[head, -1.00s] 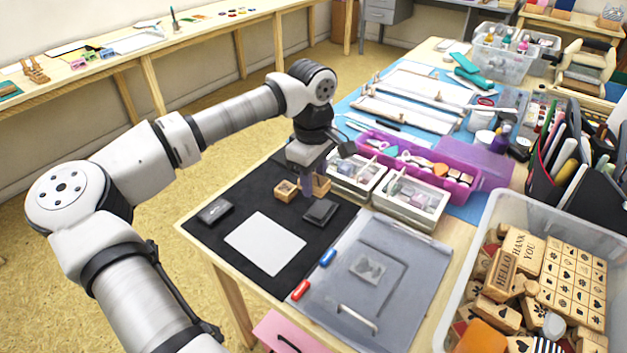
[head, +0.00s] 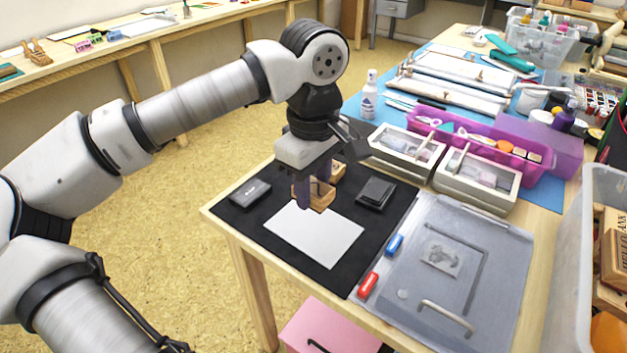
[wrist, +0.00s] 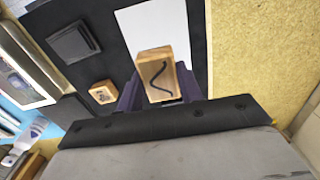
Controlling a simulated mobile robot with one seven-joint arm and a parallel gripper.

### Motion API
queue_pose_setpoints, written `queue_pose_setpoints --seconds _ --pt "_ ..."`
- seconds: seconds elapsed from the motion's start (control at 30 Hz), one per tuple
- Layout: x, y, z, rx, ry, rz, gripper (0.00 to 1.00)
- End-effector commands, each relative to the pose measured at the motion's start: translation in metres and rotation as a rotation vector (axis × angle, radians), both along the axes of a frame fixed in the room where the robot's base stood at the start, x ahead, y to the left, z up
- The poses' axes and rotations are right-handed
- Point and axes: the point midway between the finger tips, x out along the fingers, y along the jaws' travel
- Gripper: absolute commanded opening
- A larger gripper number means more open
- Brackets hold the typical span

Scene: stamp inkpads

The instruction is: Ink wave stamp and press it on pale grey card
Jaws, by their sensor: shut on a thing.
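My gripper (head: 314,194) is shut on a wooden block stamp (head: 318,197). In the wrist view the stamp (wrist: 160,78) shows a black wave line on its face. Its underside is hidden. The pale grey card (head: 314,236) lies flat on the black mat, and the stamp overlaps the card's far edge in the head view. I cannot tell the exact gap below it. One dark inkpad (head: 375,193) lies right of the gripper and another dark pad (head: 250,193) lies left. A second wooden stamp (head: 338,171) stands just behind the gripper and also shows in the wrist view (wrist: 102,92).
Two compartment boxes (head: 406,150) stand behind right of the mat. A white bottle (head: 369,95) stands behind. The front of the mat is clear.

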Motion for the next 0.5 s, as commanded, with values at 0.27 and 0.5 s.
queue_pose_setpoints --seconds 0.27,0.5 --pt "0.000 0.000 -0.023 -0.001 0.001 0.000 0.20" --pt "0.000 0.000 -0.049 -0.001 0.001 0.000 0.20"
